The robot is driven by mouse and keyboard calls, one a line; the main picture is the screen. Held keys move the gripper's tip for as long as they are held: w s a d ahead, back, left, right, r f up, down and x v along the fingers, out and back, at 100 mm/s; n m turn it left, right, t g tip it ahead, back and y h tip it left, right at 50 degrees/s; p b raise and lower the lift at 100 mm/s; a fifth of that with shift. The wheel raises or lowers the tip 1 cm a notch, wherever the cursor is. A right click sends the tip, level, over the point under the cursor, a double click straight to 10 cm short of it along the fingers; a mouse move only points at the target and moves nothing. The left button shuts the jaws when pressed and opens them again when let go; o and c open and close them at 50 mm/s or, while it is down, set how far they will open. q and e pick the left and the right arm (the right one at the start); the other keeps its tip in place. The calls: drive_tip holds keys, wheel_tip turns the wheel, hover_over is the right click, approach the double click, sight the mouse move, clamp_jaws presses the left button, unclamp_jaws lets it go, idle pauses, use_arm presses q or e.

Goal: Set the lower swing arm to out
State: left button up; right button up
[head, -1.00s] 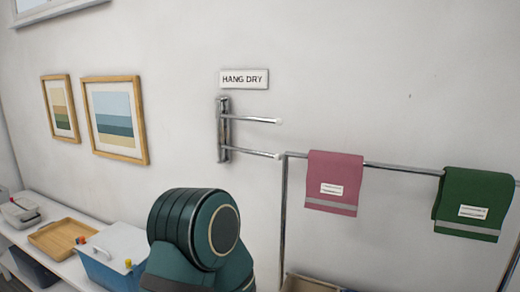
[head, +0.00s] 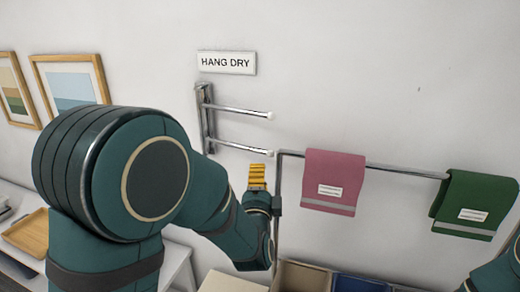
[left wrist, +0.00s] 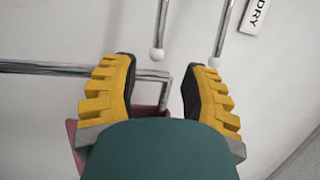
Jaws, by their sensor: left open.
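The swing-arm rack is a chrome wall bracket (head: 205,118) with two thin arms. The lower swing arm (head: 238,146) reaches right from the bracket to a white ball tip, below the similar upper arm (head: 238,109). My left gripper (head: 257,172) has yellow fingers and shows just below the lower arm's tip. In the left wrist view, the left gripper (left wrist: 158,90) is open with nothing between its fingers. The lower arm (left wrist: 162,22) and the upper arm (left wrist: 222,28) end ahead of the fingertips, apparently apart from them. My right gripper is out of view.
A chrome towel rail (head: 400,170) starts close right of my left gripper, carrying a pink towel (head: 334,181) and a green towel (head: 474,205). A HANG DRY sign (head: 226,63) is above the bracket. Bins (head: 305,276) stand below the rail. Framed pictures (head: 70,82) hang left.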

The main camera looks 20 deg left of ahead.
sight(261, 152)
use_arm(q)
drive_tip(key=p+x, duration=0.1)
drive_tip(key=x, duration=1)
drive_tip(key=shift+w, duration=0.1)
clamp_jaws()
